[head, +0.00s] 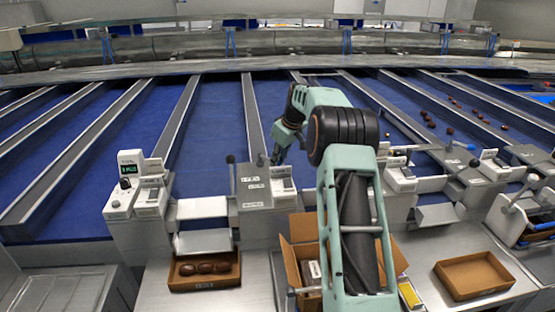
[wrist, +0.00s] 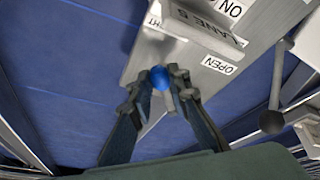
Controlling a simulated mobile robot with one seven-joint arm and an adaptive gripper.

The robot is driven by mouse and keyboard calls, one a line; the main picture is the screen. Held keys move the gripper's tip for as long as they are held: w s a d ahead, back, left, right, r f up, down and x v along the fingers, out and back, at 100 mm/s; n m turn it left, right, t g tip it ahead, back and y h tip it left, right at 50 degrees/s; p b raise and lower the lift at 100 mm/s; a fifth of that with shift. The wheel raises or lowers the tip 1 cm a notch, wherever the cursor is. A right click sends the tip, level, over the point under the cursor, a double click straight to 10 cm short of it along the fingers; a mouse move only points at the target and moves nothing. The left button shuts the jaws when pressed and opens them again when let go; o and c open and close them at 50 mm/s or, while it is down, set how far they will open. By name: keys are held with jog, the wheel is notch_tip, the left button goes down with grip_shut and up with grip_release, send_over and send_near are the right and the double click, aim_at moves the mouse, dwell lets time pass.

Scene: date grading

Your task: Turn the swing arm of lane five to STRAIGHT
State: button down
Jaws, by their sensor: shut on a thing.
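The lane five console (wrist: 185,55) fills the upper middle of the wrist view, with a LANE 5 plate (wrist: 205,27), an OPEN label (wrist: 218,65) and a partly hidden label ending in HT (wrist: 153,22). The swing arm's blue ball knob (wrist: 160,77) sits between my fingertips. My gripper (wrist: 158,86) is shut on this knob from both sides. A pale strip shows below the knob between the fingers; the arm's exact angle is unclear. In the head view my gripper (head: 277,158) is beside the console (head: 255,185), and the knob is hidden there.
A dark ball-ended lever (wrist: 272,120) stands to the right in the wrist view. In the head view, a date tray (head: 175,283) and an open carton (head: 290,262) stand in front of the lanes. An empty tray (head: 475,272) is at right. Blue lane beds lie behind.

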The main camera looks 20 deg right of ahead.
jog(key=shift+w+d+r, duration=0.15)
jog(key=shift+d, duration=0.05)
dwell(0.6)
jog(key=c, duration=1.8)
grip_release()
jog(key=v, duration=1.2)
jog(key=shift+d, duration=0.1)
